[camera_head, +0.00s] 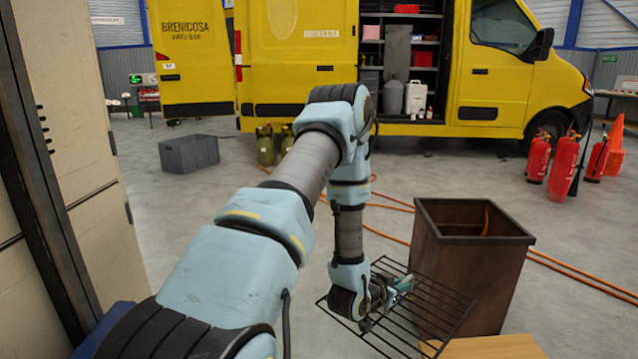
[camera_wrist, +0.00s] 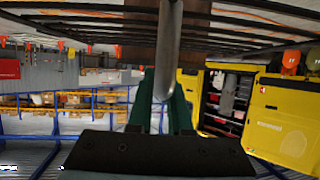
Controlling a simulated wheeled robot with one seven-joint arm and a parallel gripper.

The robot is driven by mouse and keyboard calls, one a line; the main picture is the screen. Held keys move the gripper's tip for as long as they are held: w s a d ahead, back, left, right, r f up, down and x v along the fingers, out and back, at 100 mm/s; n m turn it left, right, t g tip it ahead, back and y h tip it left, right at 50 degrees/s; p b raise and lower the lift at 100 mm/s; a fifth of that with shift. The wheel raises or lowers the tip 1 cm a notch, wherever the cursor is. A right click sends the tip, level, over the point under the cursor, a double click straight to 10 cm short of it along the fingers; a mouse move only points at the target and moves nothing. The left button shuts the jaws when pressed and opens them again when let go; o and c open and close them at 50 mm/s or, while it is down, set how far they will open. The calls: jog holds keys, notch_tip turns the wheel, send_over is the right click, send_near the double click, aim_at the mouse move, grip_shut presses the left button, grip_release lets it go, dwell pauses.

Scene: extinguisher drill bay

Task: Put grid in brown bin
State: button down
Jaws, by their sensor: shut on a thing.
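The grid (camera_head: 440,308) is a black wire rack, held tilted in front of the brown bin. My gripper (camera_head: 398,287) is shut on the grid near its middle. In the wrist view the green fingers of my gripper (camera_wrist: 163,105) close around a metal bar (camera_wrist: 168,50), with the dark wires of the grid (camera_wrist: 240,22) across the top. The brown bin (camera_head: 425,230) is a tall, square, open-topped box standing on the floor. The grid is outside it, lower than its rim, and overlaps its lower front in the head view. Whether they touch I cannot tell.
An orange hose (camera_head: 560,265) runs over the floor behind the bin. A wooden surface (camera_head: 495,347) lies at the bottom right. A tall beige cabinet (camera_head: 75,110) stands close at left. A grey crate (camera_head: 188,153), red extinguishers (camera_head: 563,165) and a yellow van (camera_head: 290,60) stand farther back.

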jog(key=w+a+n+t+y, duration=0.1)
jog(key=a, duration=0.4)
jog(key=w+a+n+t+y, duration=0.1)
jog(key=w+a+n+y, duration=0.1)
jog(key=a, duration=0.4)
jog(key=w+a+n+t+y, duration=0.1)
jog(key=w+a+n+y, duration=0.1)
jog(key=a, duration=0.3)
jog(key=shift+a+f, duration=0.2)
jog(key=shift+a, duration=0.05)
jog(key=a+n+t+y, duration=0.1)
jog(key=a+n+y, duration=0.35)
jog(key=a, duration=0.95)
notch_tip(320, 180, up, 20)
jog(key=p, duration=1.9)
jog(key=v, duration=0.5)
jog(key=shift+s+a+r, duration=0.1)
jog(key=shift+s+a, duration=0.2)
